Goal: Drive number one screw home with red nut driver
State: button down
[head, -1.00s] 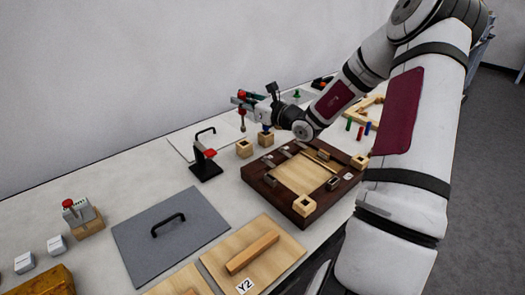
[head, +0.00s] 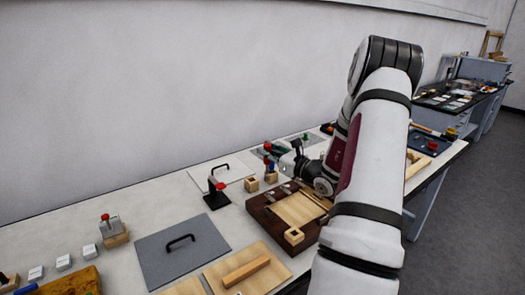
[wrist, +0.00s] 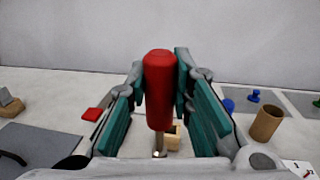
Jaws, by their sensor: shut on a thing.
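My gripper (wrist: 160,95) is shut on the red nut driver (wrist: 160,85). The driver is upright between the teal finger pads, with its metal shank pointing down. In the head view, my gripper (head: 277,152) and the driver's red handle (head: 267,146) are above the bench, behind the dark wooden tray (head: 262,212). In the wrist view, a small wooden block (wrist: 174,137) shows just beyond the shank. I cannot tell whether the tip touches anything. The number one screw cannot be made out; my arm hides part of the tray.
A black stand with a red top (head: 216,190) is left of the blocks. A grey plate with a handle (head: 182,248) and a pale wooden board (head: 222,270) lie in front. A brown cylinder (wrist: 267,122) and blue pieces (wrist: 253,96) are at right in the wrist view.

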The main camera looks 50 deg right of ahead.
dwell(0.3)
jog(key=shift+f+b, duration=1.9)
jog(key=shift+f, duration=0.95)
